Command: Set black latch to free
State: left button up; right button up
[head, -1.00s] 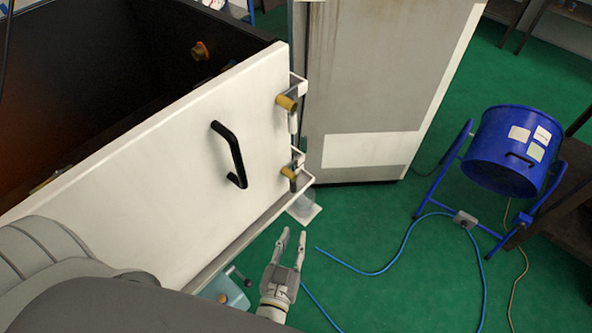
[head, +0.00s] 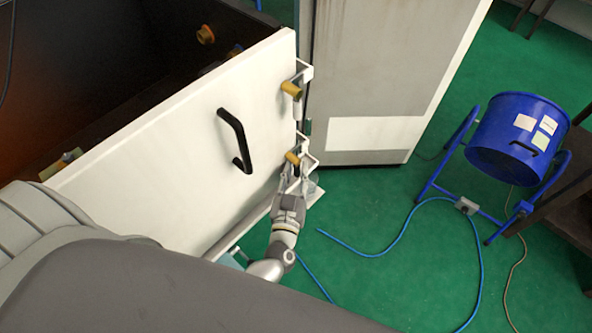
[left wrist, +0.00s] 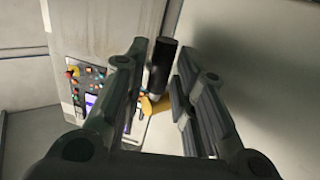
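The black latch is the lower latch on the right edge of the white door; its yellow hub (head: 292,158) shows in the head view, with its lever mostly hidden by my gripper. My left gripper (head: 293,174) is at this lever, in front of the door edge. In the left wrist view, the latch's black lever (left wrist: 163,62) stands between the fingers of my left gripper (left wrist: 163,52), which are apart on either side of it. The yellow hub lies beyond, low between the fingers. Whether a finger touches the lever cannot be told. My right gripper is not in view.
The white door (head: 190,140) has a black handle (head: 235,140) and an upper latch with a yellow hub (head: 291,89). A grey cabinet (head: 370,80) stands behind the door edge.

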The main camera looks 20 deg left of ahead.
pick_arm(q)
jog(key=shift+w, duration=0.15)
jog(key=shift+c, duration=0.2)
jog(key=c, duration=0.5)
grip_shut()
jog(key=shift+f+b, duration=0.2)
jog(key=shift+b, duration=0.35)
jog(key=shift+w+d+r+n+t+y+b, duration=0.1)
jog(key=shift+w+n+t+y+b, duration=0.6)
jog(key=shift+b, duration=1.7)
jog(key=shift+w+d+r+n+t+y+b, duration=0.15)
jog(key=shift+n+t+y+b, duration=0.3)
jog(key=shift+n+t+b, duration=1.3)
jog(key=shift+w+d+n+t+y+b, duration=0.15)
jog(key=shift+w+n+y+b, duration=0.3)
jog(key=shift+b, duration=2.6)
jog(key=shift+s, duration=0.15)
